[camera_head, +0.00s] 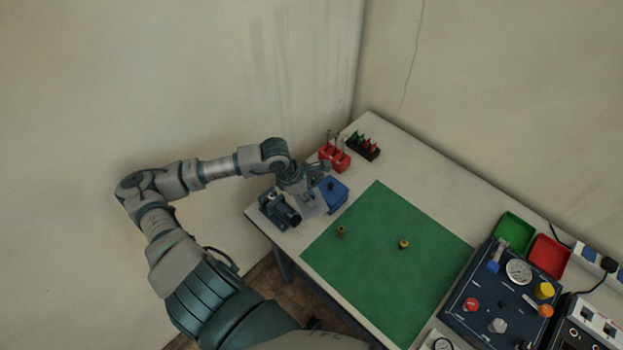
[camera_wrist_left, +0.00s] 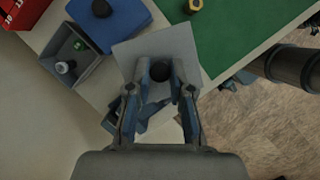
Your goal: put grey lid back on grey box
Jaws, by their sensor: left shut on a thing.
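The grey lid (camera_wrist_left: 150,47) is a flat square plate with a black knob (camera_wrist_left: 159,70). My left gripper (camera_wrist_left: 166,74) is shut on the knob and holds the lid. In the head view the lid (camera_head: 313,204) shows beside the blue box, under the left gripper (camera_head: 306,190). The open grey box (camera_wrist_left: 83,49) is left of the lid in the left wrist view, with a few small parts inside. In the head view my gripper largely hides this box. My right gripper is not in view.
A blue box with a blue lid (camera_head: 333,193) stands close by. A dark blue-grey device (camera_head: 279,209) sits at the table corner. Red holders (camera_head: 334,158) and a black rack (camera_head: 363,147) stand behind. The green mat (camera_head: 385,270) is mostly clear, with two small brass parts.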

